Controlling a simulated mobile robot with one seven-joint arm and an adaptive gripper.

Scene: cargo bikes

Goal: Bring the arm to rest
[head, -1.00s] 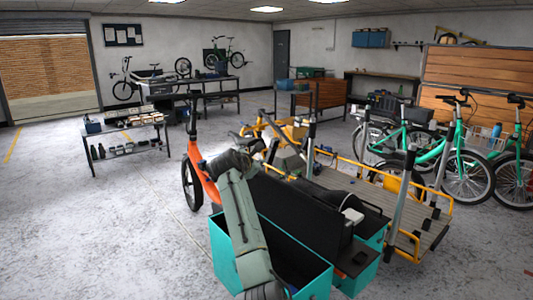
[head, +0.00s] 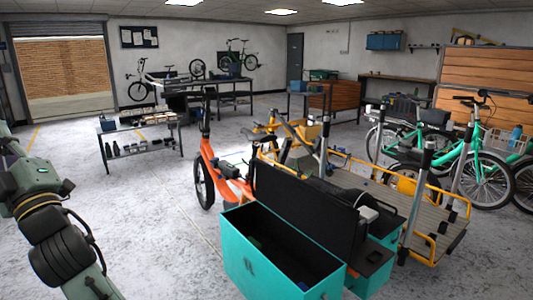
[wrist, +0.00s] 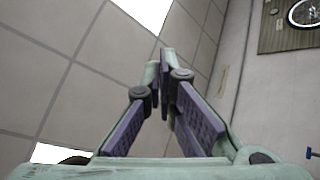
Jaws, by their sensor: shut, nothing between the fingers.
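My gripper (wrist: 167,62) is in the wrist view, its fingers brought together at the tips with nothing between them. Behind it are ceiling panels and a pale wall, so it points upward. In the head view my arm is folded at the left edge, over open floor and clear of the teal cargo box (head: 245,262). The gripper itself cannot be made out clearly there.
The open teal box belongs to an orange cargo bike (head: 212,165) in front. A low table (head: 140,128) with small items stands behind my arm. A yellow-railed flatbed (head: 390,205) and green bikes (head: 480,160) are at the right. The left floor is clear.

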